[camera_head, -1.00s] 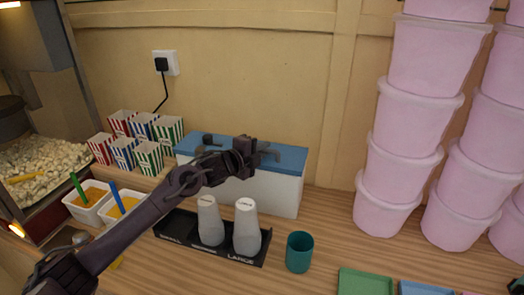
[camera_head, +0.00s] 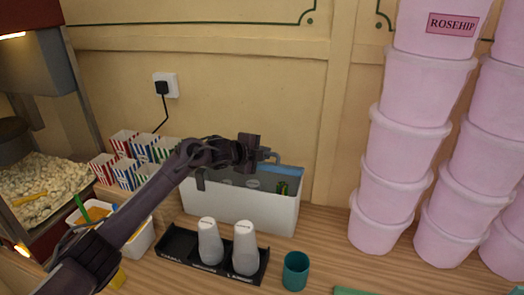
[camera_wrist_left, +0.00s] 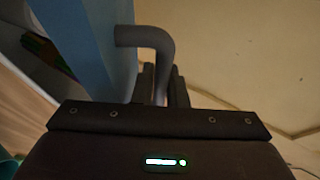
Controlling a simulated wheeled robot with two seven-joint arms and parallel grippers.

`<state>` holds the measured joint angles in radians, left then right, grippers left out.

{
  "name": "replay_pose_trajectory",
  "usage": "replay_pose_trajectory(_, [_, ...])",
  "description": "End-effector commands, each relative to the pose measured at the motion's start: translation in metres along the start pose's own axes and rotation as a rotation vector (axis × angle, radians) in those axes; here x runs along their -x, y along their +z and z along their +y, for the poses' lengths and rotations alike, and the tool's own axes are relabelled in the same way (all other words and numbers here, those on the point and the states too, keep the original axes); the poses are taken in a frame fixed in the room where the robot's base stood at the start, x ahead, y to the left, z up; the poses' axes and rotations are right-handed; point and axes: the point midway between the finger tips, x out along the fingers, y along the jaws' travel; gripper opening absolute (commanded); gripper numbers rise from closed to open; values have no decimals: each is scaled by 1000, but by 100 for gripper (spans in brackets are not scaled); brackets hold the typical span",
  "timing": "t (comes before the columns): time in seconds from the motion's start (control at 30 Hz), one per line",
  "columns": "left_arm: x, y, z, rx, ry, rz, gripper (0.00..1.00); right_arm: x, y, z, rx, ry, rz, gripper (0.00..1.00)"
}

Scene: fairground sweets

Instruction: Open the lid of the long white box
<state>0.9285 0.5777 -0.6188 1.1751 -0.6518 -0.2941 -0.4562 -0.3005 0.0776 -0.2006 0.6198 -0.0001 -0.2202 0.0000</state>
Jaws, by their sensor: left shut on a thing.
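The long white box (camera_head: 240,208) stands on the counter against the back wall. Its blue lid (camera_head: 288,169) is raised, tipped up at the back, and the inside shows. My left gripper (camera_head: 262,156) is above the box and shut on the lid's grey handle. In the left wrist view the bent grey handle (camera_wrist_left: 150,38) runs between the fingers (camera_wrist_left: 160,85), with the blue lid (camera_wrist_left: 85,45) beside it. My arm hides much of the lid in the head view. My right gripper is not in view.
A black tray (camera_head: 178,240) with white cups (camera_head: 245,250) stands in front of the box, beside a teal cup (camera_head: 295,270). Striped popcorn boxes (camera_head: 125,175) stand left. Stacked pink tubs (camera_head: 405,150) stand right. A green-topped item (camera_head: 282,188) shows inside the box.

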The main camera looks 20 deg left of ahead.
Motion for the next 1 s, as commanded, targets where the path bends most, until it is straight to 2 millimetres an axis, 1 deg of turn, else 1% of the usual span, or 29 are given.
replay_pose_trajectory(0.03, [1,-1,-8,8,14,1,0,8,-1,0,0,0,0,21])
replay_pose_trajectory(0.2, [-3,1,-10,26,59,2,0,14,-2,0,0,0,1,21])
replay_pose_trajectory(0.7, [-5,2,-8,33,79,2,0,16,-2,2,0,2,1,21])
replay_pose_trajectory(0.73, [-5,2,-8,33,79,2,15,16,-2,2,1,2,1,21])
replay_pose_trajectory(0.8, [-5,2,-8,33,79,2,22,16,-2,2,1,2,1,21])
replay_pose_trajectory(1.0, [-5,2,-8,33,79,2,22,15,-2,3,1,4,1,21])
